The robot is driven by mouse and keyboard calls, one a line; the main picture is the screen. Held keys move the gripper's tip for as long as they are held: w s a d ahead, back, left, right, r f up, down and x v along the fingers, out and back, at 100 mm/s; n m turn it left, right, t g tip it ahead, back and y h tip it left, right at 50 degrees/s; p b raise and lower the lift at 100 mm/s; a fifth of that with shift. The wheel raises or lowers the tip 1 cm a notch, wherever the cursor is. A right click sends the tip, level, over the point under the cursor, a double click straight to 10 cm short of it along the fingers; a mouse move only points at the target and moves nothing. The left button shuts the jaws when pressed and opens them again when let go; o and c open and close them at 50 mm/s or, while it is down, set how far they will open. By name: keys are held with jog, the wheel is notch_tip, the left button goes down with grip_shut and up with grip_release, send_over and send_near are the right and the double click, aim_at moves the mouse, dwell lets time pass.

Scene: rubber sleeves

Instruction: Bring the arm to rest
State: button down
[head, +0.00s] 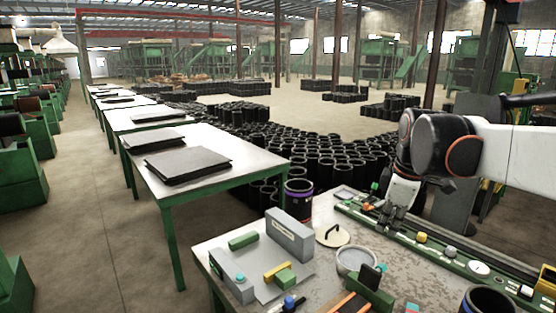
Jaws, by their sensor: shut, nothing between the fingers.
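My gripper (394,217) is at the right side of the head view, pointing down over the green rail (440,255) on the workbench. Its fingers look dark and small, close together, with nothing seen between them. My arm comes in from the right edge, with a white link and dark joints. Whether the fingertips touch the rail or hang above it is hard to tell.
The workbench (325,283) carries a grey box (290,236), a round lid with a handle (332,235), a shallow bowl (357,261), green and yellow blocks and black sleeves (299,197). A long table (210,190) with black sheets stands behind left. Many sleeves crowd the floor.

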jog(key=s+a+f+m+t, duration=0.2)
jog(key=s+f+m, duration=0.2)
jog(key=s, duration=0.6)
jog(key=s+a+f+m+t, duration=0.2)
jog(key=s+f+m, duration=0.3)
jog(key=s+m, duration=0.3)
jog(key=s+a, duration=0.1)
jog(key=s, duration=0.2)
jog(key=shift+a, duration=0.2)
